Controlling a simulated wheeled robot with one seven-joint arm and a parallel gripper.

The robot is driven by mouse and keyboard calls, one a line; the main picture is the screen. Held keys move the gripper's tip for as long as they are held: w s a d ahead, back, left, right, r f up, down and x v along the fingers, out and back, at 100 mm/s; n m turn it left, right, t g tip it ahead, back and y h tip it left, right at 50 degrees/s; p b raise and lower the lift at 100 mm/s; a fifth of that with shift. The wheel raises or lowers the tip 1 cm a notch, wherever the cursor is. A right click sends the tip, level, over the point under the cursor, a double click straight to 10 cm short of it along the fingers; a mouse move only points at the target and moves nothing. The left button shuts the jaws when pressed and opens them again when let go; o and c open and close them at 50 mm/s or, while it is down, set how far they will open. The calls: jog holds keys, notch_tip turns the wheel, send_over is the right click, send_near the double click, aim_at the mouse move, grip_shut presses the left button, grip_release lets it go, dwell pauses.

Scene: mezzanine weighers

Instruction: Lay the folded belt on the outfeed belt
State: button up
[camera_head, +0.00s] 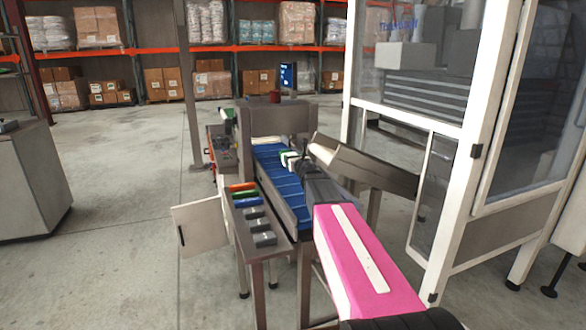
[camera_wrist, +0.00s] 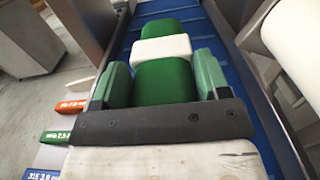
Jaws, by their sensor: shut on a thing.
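The folded belt (camera_wrist: 163,82) is a green bundle with a white band around it. My gripper (camera_wrist: 160,78) is shut on it, with one green finger pad on each side. The blue outfeed belt (camera_head: 271,158) runs away from me through the weigher, and its ribbed surface lies below the bundle in the wrist view (camera_wrist: 236,100). In the head view my gripper (camera_head: 290,159) is over the blue belt and the bundle is small and partly hidden. I cannot tell whether the bundle touches the belt.
A side table (camera_head: 236,232) left of the belt holds orange, green and blue pieces (camera_head: 244,194) and several grey blocks (camera_head: 258,226). A sloped metal chute (camera_head: 360,167) stands right of the belt, beside a white-framed glass enclosure (camera_head: 465,160). Open floor lies to the left.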

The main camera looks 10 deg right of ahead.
jog(key=shift+f, duration=2.05)
jog(key=o, duration=1.1)
jog(key=shift+f, duration=0.1)
jog(key=shift+c, duration=0.2)
